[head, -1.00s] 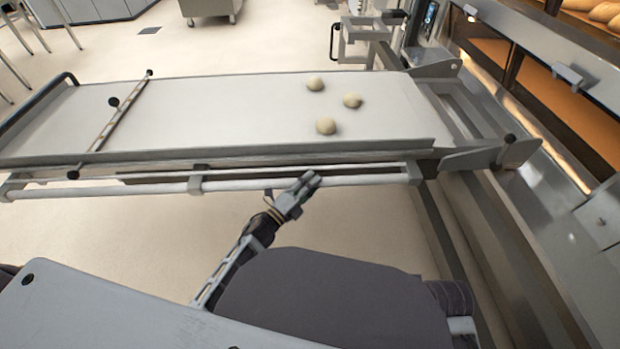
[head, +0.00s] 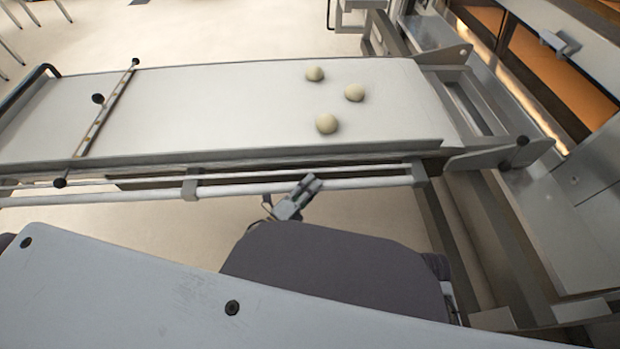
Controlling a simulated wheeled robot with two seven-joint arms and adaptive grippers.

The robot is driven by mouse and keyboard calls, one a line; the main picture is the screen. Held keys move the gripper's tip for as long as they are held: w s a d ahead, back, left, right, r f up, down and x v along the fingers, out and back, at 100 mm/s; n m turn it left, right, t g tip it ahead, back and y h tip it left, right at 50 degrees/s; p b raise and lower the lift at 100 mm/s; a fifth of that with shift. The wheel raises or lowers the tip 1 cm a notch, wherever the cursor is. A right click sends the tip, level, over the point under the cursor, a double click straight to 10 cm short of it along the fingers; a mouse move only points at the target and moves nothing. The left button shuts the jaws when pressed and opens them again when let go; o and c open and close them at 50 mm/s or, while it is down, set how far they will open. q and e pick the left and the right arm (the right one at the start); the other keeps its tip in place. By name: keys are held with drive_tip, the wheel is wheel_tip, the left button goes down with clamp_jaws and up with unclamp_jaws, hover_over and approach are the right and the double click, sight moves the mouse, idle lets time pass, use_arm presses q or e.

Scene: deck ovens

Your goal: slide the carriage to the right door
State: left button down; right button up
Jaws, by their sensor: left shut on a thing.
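The carriage (head: 220,85) is a long pale loading bed that spans the view from the left to the oven front. Three round dough pieces, one of them here (head: 326,123), lie on its right half. A pale tubular bar (head: 240,188) runs along its near side. My left gripper (head: 312,183) is at this bar, right of the bar's middle bracket, and is shut on it. The right door is not clearly identifiable; an oven front with a door handle (head: 558,42) shows at the upper right. My right gripper is not in view.
A cross rod with dark knobs (head: 105,115) lies over the carriage's left part. Metal rails (head: 455,235) run along the oven's foot at the right. A metal frame (head: 352,14) stands behind the carriage. Pale floor is open behind and in front of the carriage.

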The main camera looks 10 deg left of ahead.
use_arm(q)
drive_tip(key=shift+s+d+f, duration=0.1)
drive_tip(key=shift+s, duration=0.1)
drive_tip(key=c, duration=1.4)
unclamp_jaws()
drive_tip(key=shift+c, duration=0.2)
drive_tip(key=o, duration=0.3)
drive_tip(key=shift+s, duration=0.1)
drive_tip(key=shift+o, duration=0.2)
drive_tip(key=v, duration=1.2)
drive_tip(key=shift+r, duration=0.25)
